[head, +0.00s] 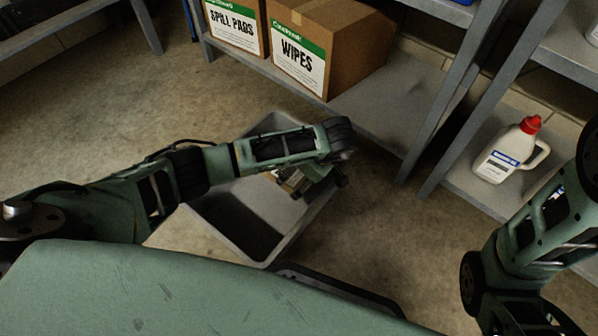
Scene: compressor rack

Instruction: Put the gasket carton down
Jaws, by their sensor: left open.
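A small brown carton with a pale label, which looks like the gasket carton (291,181), is inside a grey open bin (252,258). The bin is low down in front of me. My left arm reaches across the bin from the left. My left gripper (307,188) points down at the bin's right side, right beside the carton, and is open. The gripper and wrist hide part of the carton, so I cannot tell whether the fingers touch it. My right arm shows at the right edge, but its gripper is out of view.
A grey shelf rack stands behind, with a spill pads carton (233,22) and a wipes carton (318,48) on its low shelf. A white jug with a red cap (505,152) stands on the right rack. Bare floor (90,120) lies left of the bin.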

